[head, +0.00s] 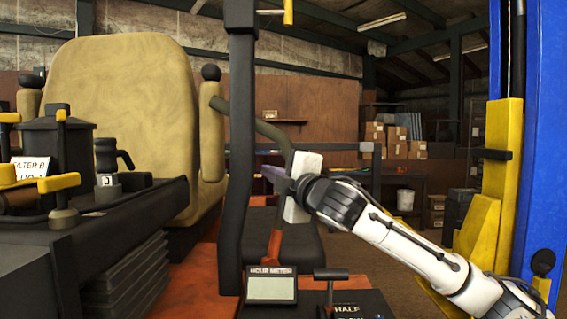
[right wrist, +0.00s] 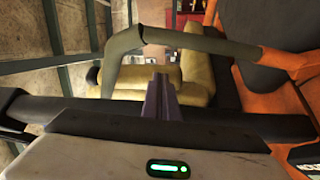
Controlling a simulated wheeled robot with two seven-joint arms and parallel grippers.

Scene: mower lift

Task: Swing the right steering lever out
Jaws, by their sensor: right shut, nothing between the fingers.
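The right steering lever is a grey-green bent bar (head: 262,128). In the head view it rises from an orange base, bends, and runs left toward the tan seat. In the right wrist view the lever (right wrist: 205,40) crosses the upper picture and bends down at its left end. My right gripper (right wrist: 160,78) is shut and empty, its fingertips showing inside the lever's bend. Whether they touch it I cannot tell. My left gripper is not in view.
A dark upright post (head: 240,150) stands in front of the lever. The tan seat (head: 120,110) and a black control console (head: 110,215) fill the left. An hour meter (head: 271,287) sits below. A blue and yellow lift column (head: 535,110) stands at right.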

